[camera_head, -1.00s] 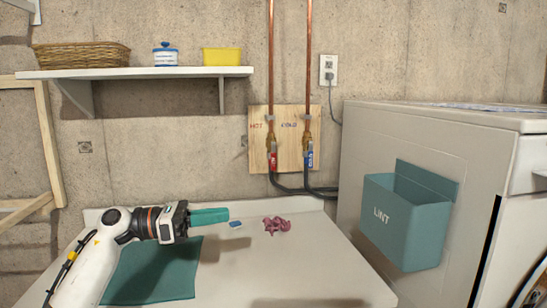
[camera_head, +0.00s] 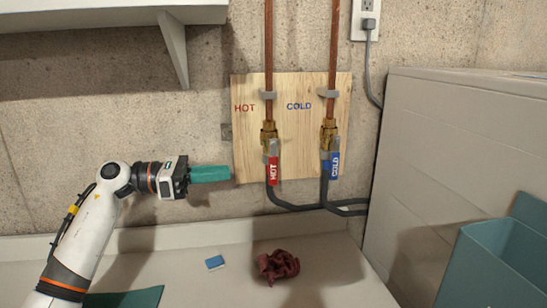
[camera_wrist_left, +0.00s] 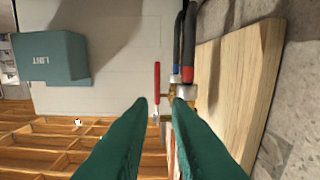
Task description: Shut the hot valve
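The hot valve (camera_head: 270,150) is a brass valve on the left copper pipe, under the word HOT on a wooden board (camera_head: 300,113). Its red handle (camera_head: 272,172) hangs straight down, in line with the pipe. The cold valve (camera_head: 329,133), with a blue handle (camera_head: 335,166) also pointing down, is just to its right. My left gripper (camera_head: 229,173) has teal fingers and points right at handle height, left of the red handle and apart from it. In the left wrist view the fingers (camera_wrist_left: 159,103) are parted and empty, with the red handle (camera_wrist_left: 157,80) beyond the tips. My right gripper is out of view.
A white counter (camera_head: 210,288) below holds a blue-and-white block (camera_head: 215,263), a crumpled dark red cloth (camera_head: 278,266) and a teal mat (camera_head: 125,300). A white appliance (camera_head: 430,150) with a teal lint bin (camera_head: 490,265) stands at right. A shelf (camera_head: 110,17) is above left.

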